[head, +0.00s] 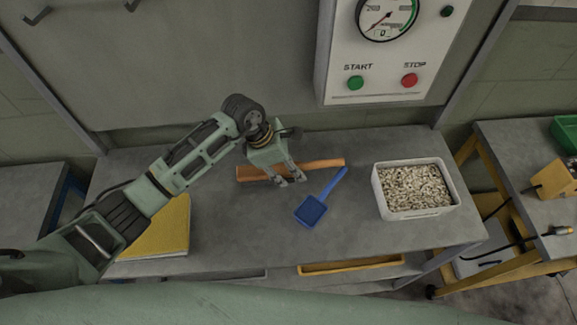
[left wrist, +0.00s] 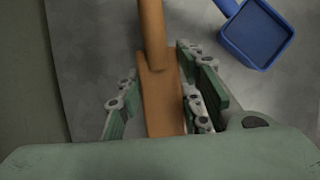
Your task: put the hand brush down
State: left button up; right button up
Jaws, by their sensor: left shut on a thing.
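The hand brush (head: 318,164) is a long orange-brown wooden piece, lying level across the back middle of the grey bench in the head view. My left gripper (head: 290,180) comes down over its middle and is shut on it. In the left wrist view the brush (left wrist: 158,95) runs between the two fingers of the left gripper (left wrist: 162,88), its narrower part pointing up the picture. Its bristles are hidden. I cannot tell whether it touches the bench or hangs just above it. My right gripper is not in view.
A blue dustpan (head: 311,211) lies just in front and right of the brush. A white tub (head: 418,213) of pale chips stands further right. A yellow folder-like item (head: 165,235) lies left. A control panel (head: 385,60) is behind. Bare bench (head: 240,215) lies in front of the brush.

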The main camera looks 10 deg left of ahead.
pick_arm(q)
jog(key=shift+f, duration=0.15)
jog(key=o, duration=1.1)
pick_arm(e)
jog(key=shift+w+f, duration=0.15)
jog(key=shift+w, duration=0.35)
pick_arm(q)
jog(key=shift+a+r, duration=0.1)
jog(key=shift+r, duration=0.25)
jog(key=b+v, duration=0.3)
jog(key=v, duration=0.7)
jog(key=shift+a+r+b, duration=0.1)
jog(key=shift+r+b, duration=0.15)
jog(key=shift+b, duration=0.1)
jog(key=shift+s+a+r, duration=0.1)
jog(key=shift+a+r, duration=0.05)
jog(key=shift+r, duration=0.4)
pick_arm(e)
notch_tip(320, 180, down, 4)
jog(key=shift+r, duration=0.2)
